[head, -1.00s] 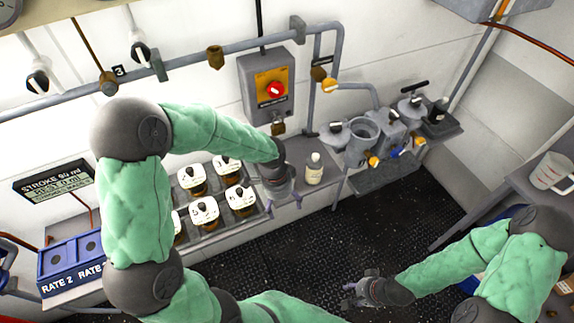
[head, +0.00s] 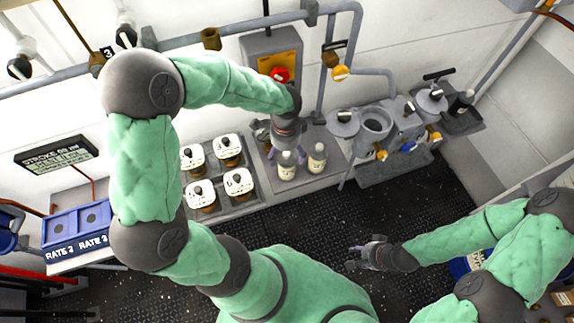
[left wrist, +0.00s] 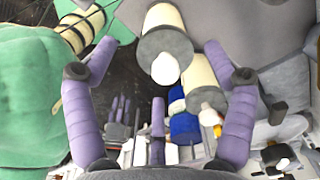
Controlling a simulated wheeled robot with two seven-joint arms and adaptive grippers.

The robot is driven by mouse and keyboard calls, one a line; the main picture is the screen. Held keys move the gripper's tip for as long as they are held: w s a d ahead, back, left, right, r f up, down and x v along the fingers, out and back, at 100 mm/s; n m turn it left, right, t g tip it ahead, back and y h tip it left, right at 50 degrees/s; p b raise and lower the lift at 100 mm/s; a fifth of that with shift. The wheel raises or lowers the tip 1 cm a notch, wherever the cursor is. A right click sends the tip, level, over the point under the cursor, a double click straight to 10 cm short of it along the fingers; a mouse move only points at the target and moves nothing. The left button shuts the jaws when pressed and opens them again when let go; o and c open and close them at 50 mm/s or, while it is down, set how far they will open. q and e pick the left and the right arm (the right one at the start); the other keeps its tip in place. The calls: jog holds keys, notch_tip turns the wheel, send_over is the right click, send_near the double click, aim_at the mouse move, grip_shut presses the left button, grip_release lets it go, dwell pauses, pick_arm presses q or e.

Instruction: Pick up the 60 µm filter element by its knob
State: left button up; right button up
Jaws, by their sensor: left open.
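Two cream cylinders stand close together on the grey shelf, a left one (head: 287,171) and a right one (head: 317,160), each with a pale knob on top. No micron marking is readable, so I cannot tell which is the 60 µm element. In the left wrist view a cream cylinder with a grey end cap and white knob (left wrist: 165,67) lies between the open fingers, toward the top. A second cream one (left wrist: 206,97) is right of it. My left gripper (head: 288,154) is open and empty above the left cylinder. My right gripper (head: 362,253) appears open and empty, away over the deck.
Several white-topped jars (head: 228,145) stand in a tray left of the cylinders. Grey filter housings (head: 375,124) and pipework are to the right. A switch box (head: 262,48) is on the wall behind. The black deck (head: 400,205) in front is open.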

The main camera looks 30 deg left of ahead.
aim_at(287, 160)
pick_arm(q)
jog(key=f, duration=0.3)
jog(key=f+b, duration=0.1)
jog(key=f, duration=0.1)
jog(key=shift+w, duration=0.3)
jog(key=c, duration=1.4)
